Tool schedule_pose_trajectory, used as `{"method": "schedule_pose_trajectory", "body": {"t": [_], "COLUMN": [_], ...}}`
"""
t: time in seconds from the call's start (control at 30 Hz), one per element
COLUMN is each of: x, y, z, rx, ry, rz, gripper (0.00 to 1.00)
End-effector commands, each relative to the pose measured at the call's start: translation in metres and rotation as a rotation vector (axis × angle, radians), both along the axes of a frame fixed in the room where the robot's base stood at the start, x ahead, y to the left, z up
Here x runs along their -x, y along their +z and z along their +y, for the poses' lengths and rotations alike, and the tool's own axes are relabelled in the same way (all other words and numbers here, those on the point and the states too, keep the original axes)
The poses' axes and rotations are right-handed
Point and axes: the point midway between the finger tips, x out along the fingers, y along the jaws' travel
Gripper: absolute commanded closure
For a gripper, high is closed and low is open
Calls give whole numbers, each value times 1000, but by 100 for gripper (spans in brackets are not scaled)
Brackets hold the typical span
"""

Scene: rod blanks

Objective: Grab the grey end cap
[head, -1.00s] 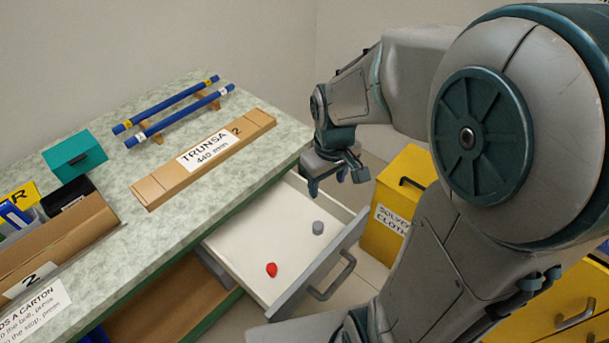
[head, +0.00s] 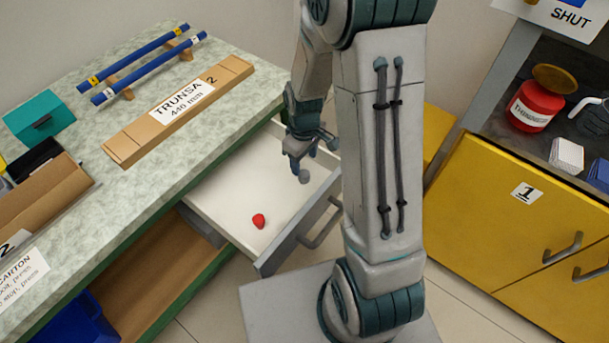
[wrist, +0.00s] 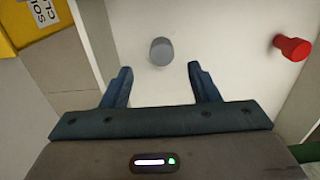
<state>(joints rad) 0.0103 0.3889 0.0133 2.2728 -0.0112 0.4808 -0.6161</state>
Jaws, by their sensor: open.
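The grey end cap (wrist: 161,51) lies on the white drawer floor in the wrist view, just beyond my fingertips and roughly centred between them. In the head view it is not visible; my gripper and arm cover that part of the drawer. My gripper (wrist: 160,72) is open and empty, with its two fingers apart. In the head view my gripper (head: 315,160) hangs over the far part of the open drawer. A red cap (wrist: 294,48) lies to the right of the grey one, and the head view shows it too (head: 258,220).
The drawer (head: 226,207) stands open from the workbench (head: 88,144); its walls surround the caps. A carton marked TRUNSA (head: 180,105) and blue rods (head: 148,70) lie on the bench. A yellow cabinet (head: 490,205) stands at right, beyond my arm.

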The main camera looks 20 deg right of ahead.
Motion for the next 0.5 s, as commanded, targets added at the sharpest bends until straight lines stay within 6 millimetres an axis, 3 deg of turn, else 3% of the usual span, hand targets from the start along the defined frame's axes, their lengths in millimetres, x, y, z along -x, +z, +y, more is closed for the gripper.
{"method": "schedule_pose_trajectory", "body": {"t": [0.5], "x": [2], "y": [-54], "z": [2], "rx": [0], "ry": [1], "rz": [1], "gripper": [45]}}
